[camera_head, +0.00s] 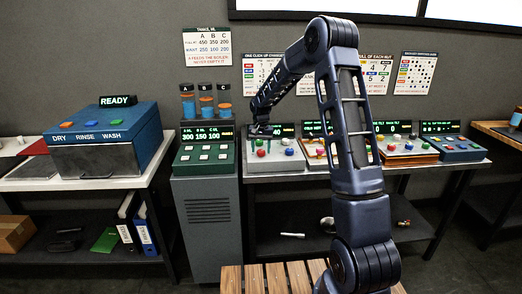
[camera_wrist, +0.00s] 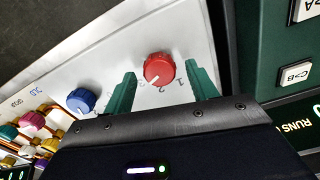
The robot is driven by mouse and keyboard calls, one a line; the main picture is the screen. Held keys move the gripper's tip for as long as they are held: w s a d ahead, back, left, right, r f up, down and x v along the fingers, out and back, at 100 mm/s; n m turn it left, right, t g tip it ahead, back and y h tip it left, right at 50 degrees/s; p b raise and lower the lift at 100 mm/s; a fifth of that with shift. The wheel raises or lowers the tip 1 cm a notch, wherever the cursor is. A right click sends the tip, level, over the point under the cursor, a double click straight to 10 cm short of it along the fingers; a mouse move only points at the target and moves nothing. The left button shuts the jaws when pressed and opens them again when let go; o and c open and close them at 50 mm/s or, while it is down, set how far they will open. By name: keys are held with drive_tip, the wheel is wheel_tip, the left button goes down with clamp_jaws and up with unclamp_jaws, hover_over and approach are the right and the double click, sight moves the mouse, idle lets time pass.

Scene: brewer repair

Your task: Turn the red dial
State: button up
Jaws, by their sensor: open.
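The red dial (camera_wrist: 159,68) sits on a pale grey panel (camera_wrist: 120,60) with printed numbers beside it. In the wrist view it lies between and just beyond the two green fingers of my gripper (camera_wrist: 160,88), which is open with a gap on each side of the dial. A white pointer mark shows on the dial's face near its lower left edge. In the head view my gripper (camera_head: 262,131) is over the left end of the grey panel, and the red dial (camera_head: 261,153) shows just below it.
A blue dial (camera_wrist: 81,101) is on the same panel, to the left of the red one. Several coloured knobs lie farther left. The green tank unit (camera_head: 205,150) stands close on the left in the head view. Other control panels (camera_head: 405,148) fill the bench to the right.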

drive_tip(key=shift+f, duration=0.45)
drive_tip(key=c, duration=1)
drive_tip(key=n, duration=0.4)
drive_tip(key=shift+n, duration=2.4)
